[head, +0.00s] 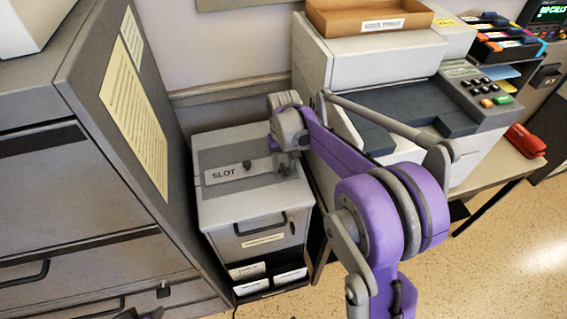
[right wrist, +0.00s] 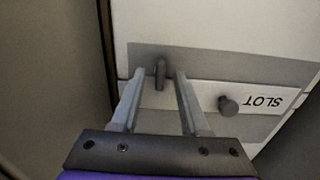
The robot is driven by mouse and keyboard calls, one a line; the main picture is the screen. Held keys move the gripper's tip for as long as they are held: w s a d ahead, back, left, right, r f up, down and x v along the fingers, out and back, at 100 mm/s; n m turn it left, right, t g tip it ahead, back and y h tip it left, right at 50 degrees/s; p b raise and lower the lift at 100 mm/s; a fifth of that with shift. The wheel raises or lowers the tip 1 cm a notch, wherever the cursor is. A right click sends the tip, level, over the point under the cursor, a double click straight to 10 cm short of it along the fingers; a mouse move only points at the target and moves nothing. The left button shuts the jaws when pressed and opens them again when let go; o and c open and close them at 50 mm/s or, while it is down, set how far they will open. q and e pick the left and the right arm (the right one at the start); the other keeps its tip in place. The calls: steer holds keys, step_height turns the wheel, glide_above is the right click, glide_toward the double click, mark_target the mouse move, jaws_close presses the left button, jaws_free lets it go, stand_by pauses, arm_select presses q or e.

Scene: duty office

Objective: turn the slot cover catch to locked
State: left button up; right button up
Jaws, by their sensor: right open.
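The slot cover is a grey plate with a white strip reading SLOT (head: 222,174) on top of a light grey box (head: 225,212). A dark round knob (head: 246,164) stands on the strip; it also shows in the right wrist view (right wrist: 228,105). The catch (right wrist: 160,74) is a small grey lever near the plate's end, pointing along the fingers in the right wrist view. My right gripper (right wrist: 159,80) is open, its fingertips on either side of the catch, with gaps visible. In the head view my right gripper (head: 285,165) largely hides the catch.
A tall grey panel with yellow notices (head: 135,100) stands close left of the box. A printer (head: 400,110) stands at the right, with a brown tray (head: 350,15) on top. A red stapler-like object (head: 525,140) lies on the table. Open floor shows at lower right.

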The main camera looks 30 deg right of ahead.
mark_target(283, 167)
steer(key=shift+r, duration=0.15)
step_height(283, 167, up, 11)
steer(key=shift+f+p, duration=0.2)
steer(key=shift+p, duration=0.2)
steer(key=s+a+f+n+t+p, duration=0.1)
steer(key=s+a, duration=0.4)
steer(key=s, duration=0.6)
steer(key=s+a+f+n+t+p, duration=0.1)
steer(key=s+a+f+t+p, duration=0.1)
steer(key=s, duration=0.9)
steer(key=a+f+t, duration=0.1)
steer(key=a+t, duration=0.1)
steer(key=a, duration=0.1)
steer(key=shift+a+f+n, duration=0.3)
steer(key=shift+f+n, duration=0.05)
steer(key=shift+n, duration=0.05)
